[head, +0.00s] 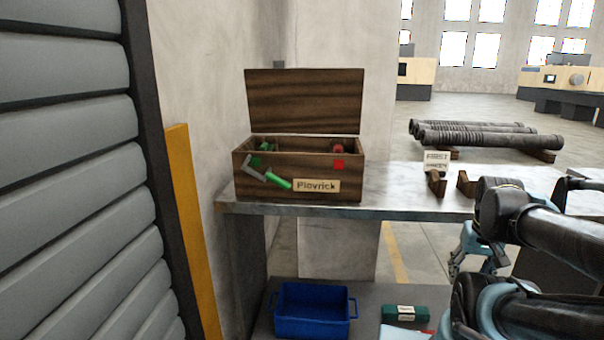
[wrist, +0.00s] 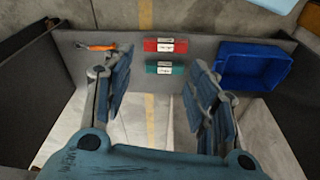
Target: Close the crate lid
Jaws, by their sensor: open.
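The dark wooden crate (head: 265,189) sits on the metal table in the head view, with a "Plovrick" label on its front. Its lid (head: 304,101) stands upright at the back edge, so the crate is open. Part of a green item and a red item show inside. My gripper (head: 476,262) is at the right in the head view, well to the right of the crate and apart from it. In the wrist view my gripper (wrist: 160,95) has its fingers spread wide with nothing between them. The crate is not in the wrist view.
The metal tabletop (head: 395,205) has free room right of the crate. A small sign (head: 437,160) and wooden cradles (head: 437,184) stand there. A lower shelf holds a blue bin (head: 312,310), a green box (head: 405,313) and a red box (wrist: 165,45). A shutter (head: 70,130) stands left.

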